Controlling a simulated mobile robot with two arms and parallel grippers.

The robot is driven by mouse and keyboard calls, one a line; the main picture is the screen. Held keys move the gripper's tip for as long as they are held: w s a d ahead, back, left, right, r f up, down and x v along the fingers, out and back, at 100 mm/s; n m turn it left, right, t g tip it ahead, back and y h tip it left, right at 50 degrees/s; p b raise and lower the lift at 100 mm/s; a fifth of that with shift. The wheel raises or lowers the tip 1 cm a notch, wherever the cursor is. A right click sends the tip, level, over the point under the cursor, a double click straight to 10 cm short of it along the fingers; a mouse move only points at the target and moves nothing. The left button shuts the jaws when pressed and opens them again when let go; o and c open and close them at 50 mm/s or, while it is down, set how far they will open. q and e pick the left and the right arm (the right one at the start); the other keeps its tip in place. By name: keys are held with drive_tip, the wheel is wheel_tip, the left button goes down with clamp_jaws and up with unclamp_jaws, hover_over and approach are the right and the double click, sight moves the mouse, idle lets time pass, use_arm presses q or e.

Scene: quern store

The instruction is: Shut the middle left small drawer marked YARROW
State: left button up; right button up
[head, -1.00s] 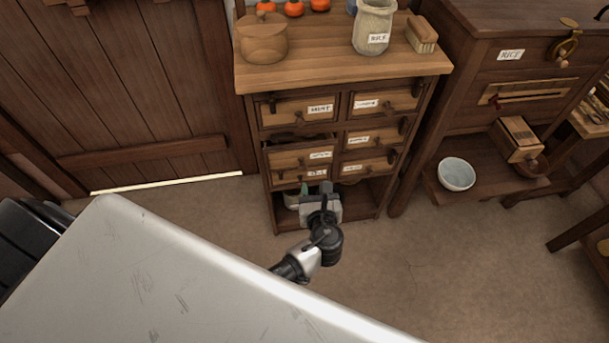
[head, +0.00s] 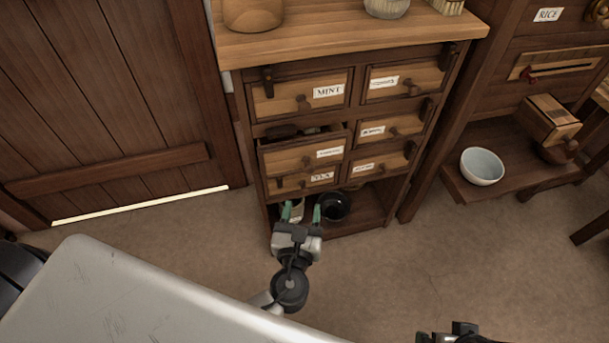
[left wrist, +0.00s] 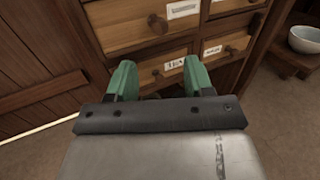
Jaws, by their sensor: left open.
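The middle left drawer (head: 290,160) of the small cabinet is pulled out, its open top showing dark contents. Its label is too small to read. It also shows in the left wrist view (left wrist: 125,35), with its round knob above the fingers. My left gripper (head: 302,212) is open and empty, with green fingertips. It is below and in front of that drawer, by the open bottom shelf. In the left wrist view the fingertips (left wrist: 160,75) are apart, in front of the lower left drawer (left wrist: 150,68). Part of my right gripper (head: 455,332) shows at the bottom edge.
The mint drawer (head: 300,95) above and the right-hand drawers look shut. A dark round pot (head: 335,206) stands on the bottom shelf. A white bowl (head: 482,165) sits on a low ledge to the right. The floor (head: 400,270) before the cabinet is clear.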

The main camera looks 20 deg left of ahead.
sight(308, 172)
use_arm(q)
drive_tip(key=w, duration=0.3)
drive_tip(key=w+a, duration=0.1)
drive_tip(key=w, duration=0.4)
drive_tip(key=shift+w+a, duration=0.5)
drive_tip(key=shift+w, duration=0.5)
use_arm(e)
drive_tip(key=shift+v, duration=0.85)
use_arm(q)
drive_tip(key=shift+c, duration=0.5)
use_arm(e)
drive_tip(key=shift+d, duration=0.1)
use_arm(q)
clamp_jaws()
